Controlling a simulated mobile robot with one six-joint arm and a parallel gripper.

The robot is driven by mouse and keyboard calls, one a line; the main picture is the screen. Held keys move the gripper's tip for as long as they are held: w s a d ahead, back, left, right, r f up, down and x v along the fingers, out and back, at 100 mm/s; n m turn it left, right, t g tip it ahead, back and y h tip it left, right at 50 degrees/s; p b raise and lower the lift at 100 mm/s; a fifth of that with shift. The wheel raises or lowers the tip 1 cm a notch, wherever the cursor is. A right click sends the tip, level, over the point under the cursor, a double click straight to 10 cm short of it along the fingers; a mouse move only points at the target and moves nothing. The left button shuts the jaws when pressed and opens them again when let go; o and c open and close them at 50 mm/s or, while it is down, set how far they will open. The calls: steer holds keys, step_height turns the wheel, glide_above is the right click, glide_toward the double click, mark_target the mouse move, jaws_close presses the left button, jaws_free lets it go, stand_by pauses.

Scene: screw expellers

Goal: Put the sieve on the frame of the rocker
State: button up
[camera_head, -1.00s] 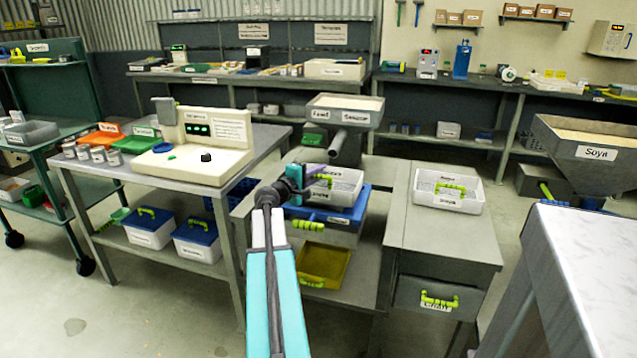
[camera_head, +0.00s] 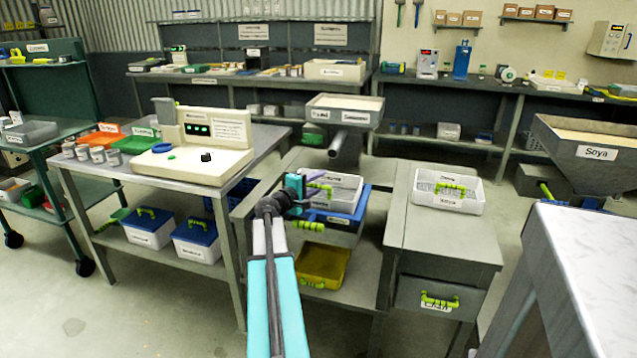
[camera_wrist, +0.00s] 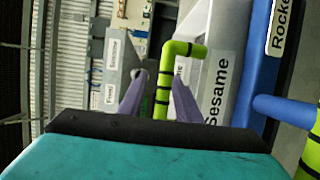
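A white sieve tray (camera_head: 345,183) with a green handle lies on the blue frame of the rocker (camera_head: 358,213) in the head view. In the wrist view the sieve (camera_wrist: 222,50) carries a "Sesame" label, and its green-and-black handle (camera_wrist: 163,88) shows near the middle. The blue rocker frame (camera_wrist: 257,60) is right of it. My gripper (camera_head: 318,189) is at the sieve's front left side. Its purple fingers (camera_wrist: 160,85) are apart, one on each side of the handle, with a visible gap. Whether the sieve is fully seated is hard to tell.
A second white tray (camera_head: 475,200) with a green handle stands on the grey table to the right. A yellow tray (camera_head: 322,266) is below the rocker. The Sesame feed hopper (camera_head: 345,108) stands behind it. A workbench with a control box (camera_head: 205,165) is left.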

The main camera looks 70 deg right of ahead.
steer(key=shift+a, duration=0.1)
steer(key=v, duration=1.1)
steer(key=shift+a, duration=0.4)
steer(key=shift+w, duration=0.2)
stand_by(0.4)
steer(key=w+a+f+n+t+y, duration=0.15)
steer(key=w+a+f, duration=0.25)
steer(key=a+f, duration=0.4)
steer(key=w+a+f+t+y, duration=0.1)
steer(key=w+a+f+y, duration=0.3)
steer(key=f, duration=0.7)
steer(key=w+a+f+t+y, duration=0.1)
steer(key=w+a+f, duration=0.4)
steer(key=a+f, duration=0.35)
steer(key=a+f+n+y, duration=0.1)
steer(key=a+f+y, duration=0.3)
steer(key=a+f, duration=1.35)
steer(key=s+a+f+g+y, duration=0.1)
steer(key=s+a+f, duration=0.3)
steer(key=a, duration=0.6)
steer(key=s+a+f+g+y, duration=0.1)
steer(key=s+a+f, duration=0.3)
steer(key=a, duration=0.5)
steer(key=s+a+f+g+y, duration=0.1)
steer(key=s+a+f+y, duration=0.2)
steer(key=s+a, duration=0.4)
steer(key=a+f, duration=0.1)
steer(key=a, duration=0.2)
steer(key=shift+a+n+y, duration=0.3)
steer(key=shift+n+y, duration=0.05)
